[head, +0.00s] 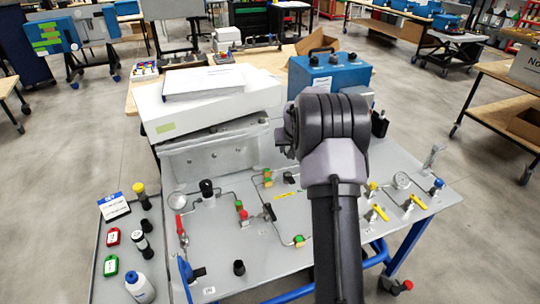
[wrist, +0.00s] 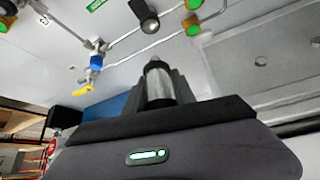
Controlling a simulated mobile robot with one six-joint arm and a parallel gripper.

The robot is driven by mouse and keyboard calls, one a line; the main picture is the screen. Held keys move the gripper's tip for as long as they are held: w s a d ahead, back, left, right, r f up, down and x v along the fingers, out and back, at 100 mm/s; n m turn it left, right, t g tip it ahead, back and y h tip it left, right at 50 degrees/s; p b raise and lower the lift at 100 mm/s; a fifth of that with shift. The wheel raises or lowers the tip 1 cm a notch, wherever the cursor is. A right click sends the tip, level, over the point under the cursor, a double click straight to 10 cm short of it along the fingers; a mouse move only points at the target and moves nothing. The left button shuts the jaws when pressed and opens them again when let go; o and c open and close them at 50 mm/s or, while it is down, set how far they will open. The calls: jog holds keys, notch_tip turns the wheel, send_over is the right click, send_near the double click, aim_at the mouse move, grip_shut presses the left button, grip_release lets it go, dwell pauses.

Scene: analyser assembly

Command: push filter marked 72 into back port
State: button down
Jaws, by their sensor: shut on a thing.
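My gripper (wrist: 158,97) is shut on a silver cylinder with a narrower tip (wrist: 158,80), seen in the wrist view; it looks like the filter. No 72 can be read on it. The tip points up in that view and is apart from the panel beyond. A dark round fitting (wrist: 148,22) stands on the panel above the tip. In the head view my arm hides the gripper and the filter. Black fittings stand on the grey panel at the back left (head: 206,187), middle (head: 289,178) and front (head: 239,267). I cannot tell which is the back port.
Thin pipes, a red-handled valve (head: 181,228), yellow-handled valves (head: 380,212) and a gauge (head: 402,181) crowd the panel. A white cover (head: 210,105) and a blue box (head: 330,70) stand behind. A side tray at left holds a white bottle (head: 138,288) and small cylinders (head: 145,226).

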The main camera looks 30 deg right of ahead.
jog(key=shift+f+b, duration=2.05)
jog(key=shift+f, duration=1.25)
jog(key=shift+s+a, duration=0.1)
jog(key=shift+s, duration=0.05)
jog(key=shift+f+b, duration=0.2)
jog(key=shift+b, duration=0.25)
jog(key=shift+f+b, duration=0.45)
jog(key=shift+f+b, duration=0.4)
jog(key=shift+f, duration=0.1)
jog(key=c, duration=0.9)
grip_release()
jog(key=shift+c, duration=0.2)
